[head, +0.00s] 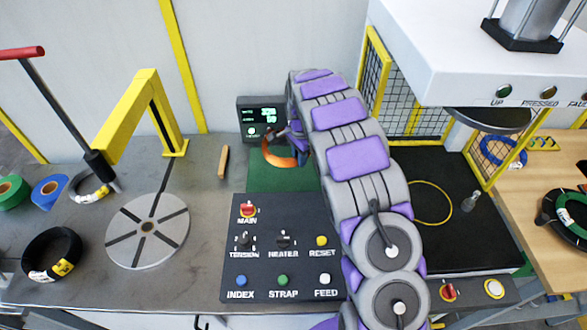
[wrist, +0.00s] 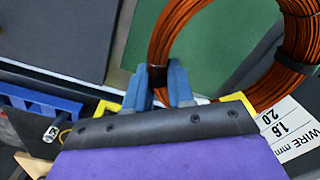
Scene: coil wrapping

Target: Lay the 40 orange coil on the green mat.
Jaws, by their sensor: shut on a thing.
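The orange coil (head: 281,159) shows in the head view as a partial ring at the back of the green mat (head: 270,181), partly hidden by my arm. In the wrist view the copper-orange coil (wrist: 168,32) runs out of the top of the picture, with a dark band at its right. My gripper (wrist: 159,80) has its blue fingers closed on the near left part of the coil's ring, at a dark patch. The green mat (wrist: 205,60) lies behind the coil in the wrist view. I cannot tell whether the coil touches it.
A display box (head: 262,118) stands behind the mat, and a button panel (head: 283,245) lies in front. A wooden block (head: 223,162) is left of the mat. A white wire-size card (wrist: 287,130) lies near the coil. A caged press stands right, a slotted disc (head: 147,230) left.

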